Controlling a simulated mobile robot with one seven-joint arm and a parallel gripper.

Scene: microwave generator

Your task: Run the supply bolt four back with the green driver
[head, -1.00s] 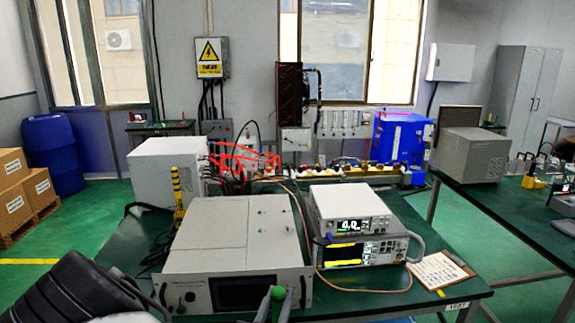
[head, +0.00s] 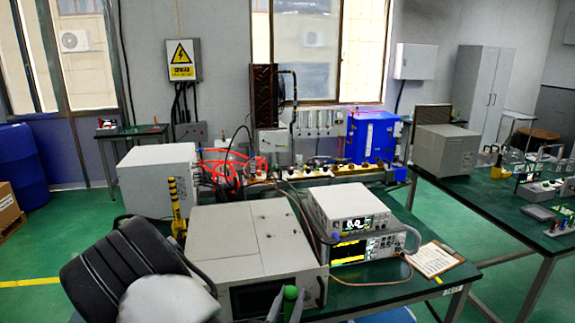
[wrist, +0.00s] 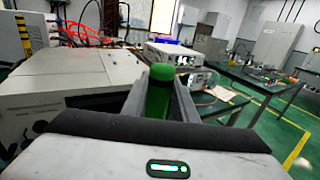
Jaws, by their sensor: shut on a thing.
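The green driver (wrist: 160,88) stands between the two fingers of my gripper (wrist: 160,100) in the wrist view, which are shut on its green handle. In the head view the driver's green end (head: 290,292) shows at the bottom edge, in front of the grey rack unit (head: 225,238) with a front display. The driver's tip is hidden in both views. Small marks that may be bolt heads (head: 268,236) show on the right part of the unit's lid. I cannot tell which is supply bolt four.
Stacked instruments (head: 350,220) stand right of the rack unit, with a cable along the bench. A clipboard (head: 432,259) lies at the bench's right.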

